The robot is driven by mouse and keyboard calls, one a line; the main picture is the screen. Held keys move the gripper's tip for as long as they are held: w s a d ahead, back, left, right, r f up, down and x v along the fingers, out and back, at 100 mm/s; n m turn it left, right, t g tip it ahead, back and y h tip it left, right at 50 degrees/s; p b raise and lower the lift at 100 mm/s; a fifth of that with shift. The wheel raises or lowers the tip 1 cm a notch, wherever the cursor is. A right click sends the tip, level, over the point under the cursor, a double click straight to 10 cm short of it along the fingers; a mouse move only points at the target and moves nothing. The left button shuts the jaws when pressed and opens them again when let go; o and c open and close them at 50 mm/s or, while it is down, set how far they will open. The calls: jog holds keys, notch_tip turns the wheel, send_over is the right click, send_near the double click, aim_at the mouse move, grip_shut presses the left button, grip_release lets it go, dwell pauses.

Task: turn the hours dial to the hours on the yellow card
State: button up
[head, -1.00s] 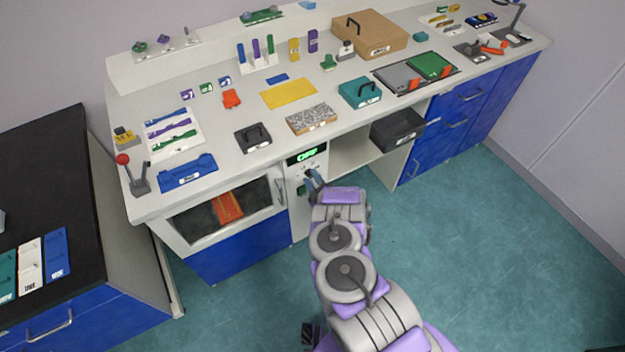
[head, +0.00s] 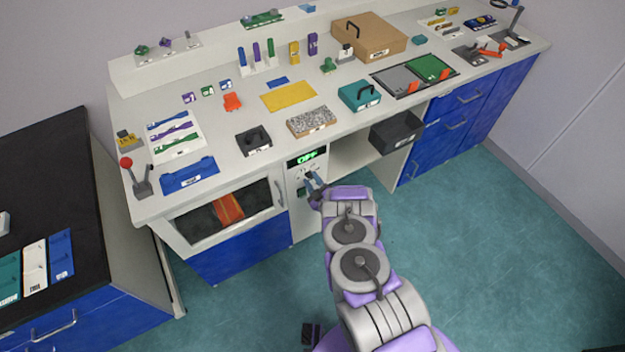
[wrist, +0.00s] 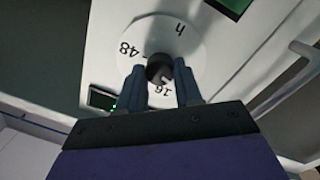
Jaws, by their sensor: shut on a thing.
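The hours dial (wrist: 186,38) is a white disc with "h", "48" and "16" printed on it, seen in the wrist view. Its dark round knob (wrist: 158,66) stands between the two blue fingers of my gripper (wrist: 159,80), which is shut on it. A pale notch shows on the knob's right side. In the head view my gripper (head: 313,182) is at the white control panel, below the green display (head: 307,158), and hides most of the dial. A plain yellow sheet (head: 288,96) lies on the bench; no writing on it is readable from here.
A glass-fronted oven door (head: 228,212) with a handle is left of the panel. An open shelf with a dark bin (head: 397,132) is to the right. In the wrist view a green screen (wrist: 230,6) and a bar handle (wrist: 305,50) are nearby.

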jog(key=m+p, duration=0.1)
jog(key=m, duration=0.3)
jog(key=shift+s+f, duration=0.15)
jog(key=shift+m+g, duration=0.4)
jog(key=shift+m, duration=1.7)
jog(key=o, duration=0.7)
jog(key=shift+f, duration=0.1)
jog(key=o, duration=0.3)
jog(key=shift+r, duration=0.2)
jog(key=shift+o, duration=0.2)
jog(key=shift+d, duration=0.1)
jog(key=f+p+v, duration=0.1)
jog(key=p+v, duration=0.3)
jog(key=v, duration=1.3)
jog(key=shift+d+r, duration=0.2)
jog(key=shift+r, duration=0.05)
